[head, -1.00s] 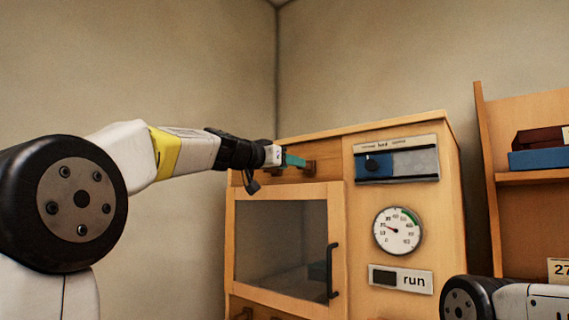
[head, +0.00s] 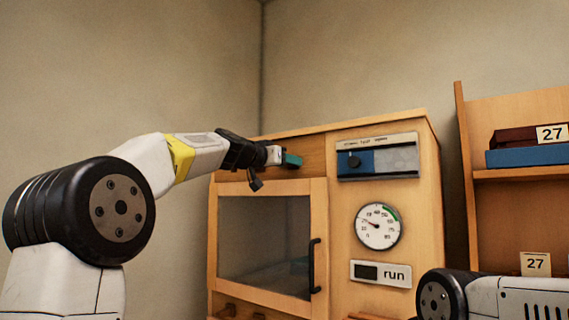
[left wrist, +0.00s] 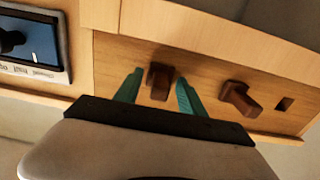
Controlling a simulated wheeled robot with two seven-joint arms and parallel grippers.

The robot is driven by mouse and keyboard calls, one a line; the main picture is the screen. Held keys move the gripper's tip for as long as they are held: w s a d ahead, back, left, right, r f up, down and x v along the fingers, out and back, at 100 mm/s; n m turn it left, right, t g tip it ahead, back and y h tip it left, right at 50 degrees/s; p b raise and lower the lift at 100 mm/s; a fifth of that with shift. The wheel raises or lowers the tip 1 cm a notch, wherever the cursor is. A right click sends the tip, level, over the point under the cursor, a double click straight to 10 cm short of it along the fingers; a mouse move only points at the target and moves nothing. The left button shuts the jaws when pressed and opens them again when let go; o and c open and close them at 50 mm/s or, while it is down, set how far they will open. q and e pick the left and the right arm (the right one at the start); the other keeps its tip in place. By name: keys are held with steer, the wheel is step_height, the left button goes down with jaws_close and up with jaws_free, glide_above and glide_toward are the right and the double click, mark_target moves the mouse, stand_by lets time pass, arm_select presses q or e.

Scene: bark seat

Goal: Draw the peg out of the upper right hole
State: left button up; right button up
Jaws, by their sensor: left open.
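A brown wooden peg (left wrist: 160,84) sticks out of the wooden board (left wrist: 210,75) nearest the blue control panel, seen in the left wrist view. My left gripper (left wrist: 157,90) is open, with one teal finger on each side of this peg; I cannot tell if either touches it. A second brown peg (left wrist: 238,98) stands further along the board, beside an empty square hole (left wrist: 286,104). In the head view my left gripper (head: 290,160) is at the cabinet's upper board and hides the pegs. My right gripper is out of view.
The cabinet has a glass door with a black handle (head: 315,266), a blue control panel (head: 378,158), a gauge (head: 378,226) and a run label (head: 381,273). Lower brown pegs (head: 227,310) show at the bottom. A shelf (head: 515,174) with boxes stands right.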

arm_select(q)
jaws_close()
steer(key=v, duration=1)
steer(key=shift+s+a, duration=0.15)
stand_by(1.1)
